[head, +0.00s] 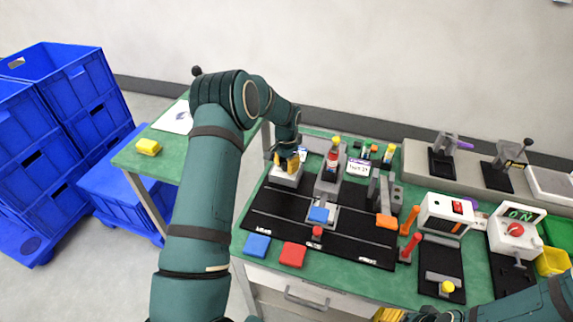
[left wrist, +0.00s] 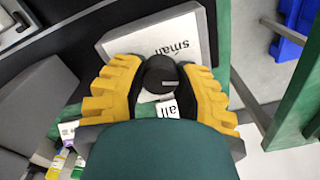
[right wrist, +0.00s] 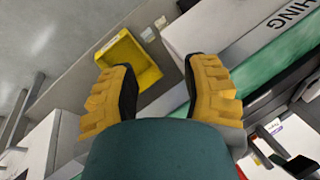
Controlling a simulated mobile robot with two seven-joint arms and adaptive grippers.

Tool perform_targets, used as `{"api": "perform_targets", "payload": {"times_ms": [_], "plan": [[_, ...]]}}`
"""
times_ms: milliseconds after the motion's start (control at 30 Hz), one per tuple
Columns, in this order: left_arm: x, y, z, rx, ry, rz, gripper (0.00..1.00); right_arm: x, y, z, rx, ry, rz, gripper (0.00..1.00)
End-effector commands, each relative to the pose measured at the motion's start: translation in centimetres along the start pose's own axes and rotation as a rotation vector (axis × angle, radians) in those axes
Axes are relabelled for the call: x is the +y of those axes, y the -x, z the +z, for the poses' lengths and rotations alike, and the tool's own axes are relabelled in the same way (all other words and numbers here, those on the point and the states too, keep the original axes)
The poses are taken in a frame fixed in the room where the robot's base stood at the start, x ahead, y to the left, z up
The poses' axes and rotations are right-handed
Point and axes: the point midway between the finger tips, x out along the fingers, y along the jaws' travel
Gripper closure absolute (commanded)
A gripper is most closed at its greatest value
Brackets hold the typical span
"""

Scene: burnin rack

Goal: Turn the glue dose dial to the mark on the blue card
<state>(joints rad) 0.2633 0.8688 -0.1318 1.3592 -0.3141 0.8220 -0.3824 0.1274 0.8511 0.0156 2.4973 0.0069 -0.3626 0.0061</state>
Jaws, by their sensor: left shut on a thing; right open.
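The glue dose dial is a round black knob (left wrist: 160,72) with a light pointer line, on a white box (left wrist: 190,35) printed "small"; part of another label shows below the knob. My left gripper (left wrist: 163,88) is shut on the dial, a yellow finger on each side. In the head view my left gripper (head: 289,160) is over the white box (head: 284,179) and hides the knob. A white card with a blue-purple edge and printed text (head: 358,167) stands right of it; its text is too small to read surely. My right gripper (right wrist: 158,90) is open and empty.
A grey stand with a red-and-yellow bottle (head: 332,150) is close right of the dial box. The black mat (head: 270,212) lies in front. Blue (head: 256,246) and red (head: 292,254) blocks lie at the table's front. A white machine (head: 447,213) stands right.

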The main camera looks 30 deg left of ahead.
Motion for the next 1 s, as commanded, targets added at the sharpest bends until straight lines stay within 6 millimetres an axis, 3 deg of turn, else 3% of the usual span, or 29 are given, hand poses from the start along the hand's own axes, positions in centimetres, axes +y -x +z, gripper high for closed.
{"api": "perform_targets", "payload": {"times_ms": [367,1000], "plan": [[0.05,-0.04,-0.04,0.000,0.113,0.000,1.00,0.11,-0.29,0.11,-0.002,0.001,0.000,0.53],[0.02,-0.04,0.00,0.000,0.653,-0.001,1.00,0.30,-0.81,0.39,-0.008,0.003,-0.001,0.53]]}}
